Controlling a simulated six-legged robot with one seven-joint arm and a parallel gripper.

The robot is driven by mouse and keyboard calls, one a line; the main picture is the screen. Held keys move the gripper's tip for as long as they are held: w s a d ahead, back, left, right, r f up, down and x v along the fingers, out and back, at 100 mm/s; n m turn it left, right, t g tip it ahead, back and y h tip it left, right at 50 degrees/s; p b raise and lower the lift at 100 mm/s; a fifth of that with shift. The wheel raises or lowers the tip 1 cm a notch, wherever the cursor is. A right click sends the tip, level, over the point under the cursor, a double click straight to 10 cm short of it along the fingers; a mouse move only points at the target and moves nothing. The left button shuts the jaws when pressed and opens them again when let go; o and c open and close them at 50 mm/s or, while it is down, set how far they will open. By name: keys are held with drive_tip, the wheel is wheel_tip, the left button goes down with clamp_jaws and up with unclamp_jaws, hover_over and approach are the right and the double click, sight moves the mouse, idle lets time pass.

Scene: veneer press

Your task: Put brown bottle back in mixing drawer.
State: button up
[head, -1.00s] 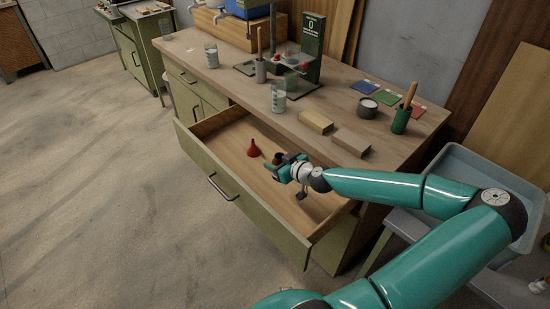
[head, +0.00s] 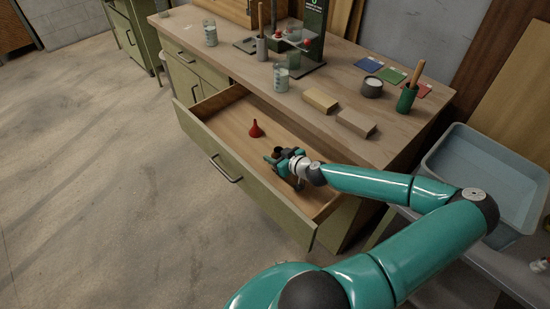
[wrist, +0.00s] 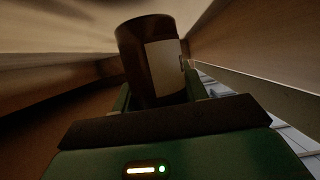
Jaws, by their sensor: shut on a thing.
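The brown bottle (wrist: 137,62) is between the fingers of my gripper (wrist: 155,98) in the wrist view. It is dark brown with a pale label and leans a little. In the head view, my gripper (head: 278,161) is inside the open mixing drawer (head: 230,122), toward its right part, shut on the bottle. The bottle is mostly hidden by the gripper there. The drawer walls rise on both sides in the wrist view. I cannot tell whether the bottle's base touches the drawer floor.
A red funnel (head: 255,129) stands in the drawer, left of my gripper. The worktop (head: 235,75) above holds two blocks, including a tan block (head: 319,100), a beaker (head: 281,77), and a green cup (head: 406,99). A grey tub (head: 490,165) stands at the right.

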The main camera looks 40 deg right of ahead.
drive_tip(key=shift+w+f, duration=0.1)
drive_tip(key=shift+f, duration=0.85)
drive_tip(key=shift+f, duration=0.15)
drive_tip(key=o, duration=1)
drive_tip(key=shift+s+r, duration=0.2)
drive_tip(key=shift+r, duration=0.05)
drive_tip(key=v, duration=0.7)
